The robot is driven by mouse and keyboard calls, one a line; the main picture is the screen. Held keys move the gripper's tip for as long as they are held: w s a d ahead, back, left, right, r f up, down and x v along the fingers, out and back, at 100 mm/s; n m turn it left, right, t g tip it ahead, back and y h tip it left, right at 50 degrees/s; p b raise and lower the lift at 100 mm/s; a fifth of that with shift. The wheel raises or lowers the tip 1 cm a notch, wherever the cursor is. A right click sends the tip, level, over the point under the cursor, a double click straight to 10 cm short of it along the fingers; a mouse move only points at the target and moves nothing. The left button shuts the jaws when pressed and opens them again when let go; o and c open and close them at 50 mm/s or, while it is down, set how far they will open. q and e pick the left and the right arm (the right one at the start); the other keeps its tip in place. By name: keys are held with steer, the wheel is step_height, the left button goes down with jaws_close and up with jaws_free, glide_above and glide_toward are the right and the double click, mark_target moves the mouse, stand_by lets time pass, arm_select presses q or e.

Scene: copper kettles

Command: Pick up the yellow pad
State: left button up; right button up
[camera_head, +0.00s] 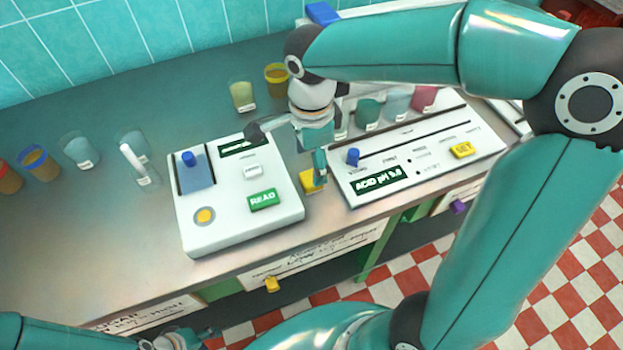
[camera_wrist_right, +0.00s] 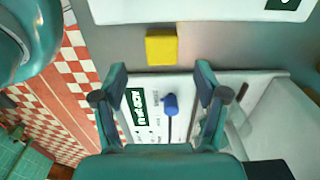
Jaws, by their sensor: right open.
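The yellow pad (camera_head: 308,187) lies on the grey counter between the white READ device and the white ACID pH panel. A finger of my right gripper (camera_head: 287,157) partly hides it in the head view. In the right wrist view the yellow pad (camera_wrist_right: 161,47) shows whole, a little beyond the fingertips and in line with the gap between them. My right gripper (camera_wrist_right: 161,75) is open and empty. My left gripper (camera_head: 183,339) shows only in part at the bottom left of the head view, and its jaws are not clear.
The READ device (camera_head: 235,233) stands close left of the pad. The ACID pH panel (camera_head: 430,178) with a blue slider knob (camera_head: 353,156) is close right. Several beakers stand left and behind. Drawers with a yellow knob (camera_head: 271,284) are below the counter's front edge.

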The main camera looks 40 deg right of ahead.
mark_target(311, 177)
steer(key=shift+w+f, duration=0.15)
steer(key=shift+f, duration=2.55)
steer(key=shift+c, duration=0.2)
steer(key=c, duration=0.8)
